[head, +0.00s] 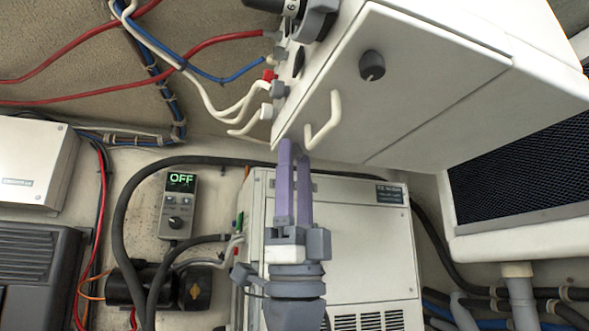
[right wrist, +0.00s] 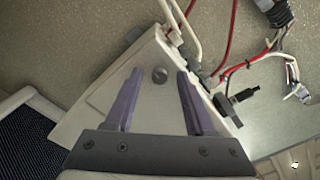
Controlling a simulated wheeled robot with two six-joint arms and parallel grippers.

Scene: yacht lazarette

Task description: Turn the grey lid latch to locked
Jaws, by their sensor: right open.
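The grey lid latch (head: 372,65) is a round knob with a small pale mark at its lower edge. It sits on the lid of the white box (head: 430,60) at the upper right. In the right wrist view the latch (right wrist: 160,75) appears between the fingertips, beyond them and not touched. My right gripper (head: 294,158) has purple fingers that are apart and empty. In the head view its tips are below and left of the latch, close to the box's lower left corner. My left gripper is not in view.
A white handle (head: 322,120) sticks out of the box between my right gripper and the latch. Red, blue and white cables (head: 215,90) run into the box's left side. A small panel reads OFF (head: 181,180). A white cabinet (head: 370,240) stands behind my right gripper.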

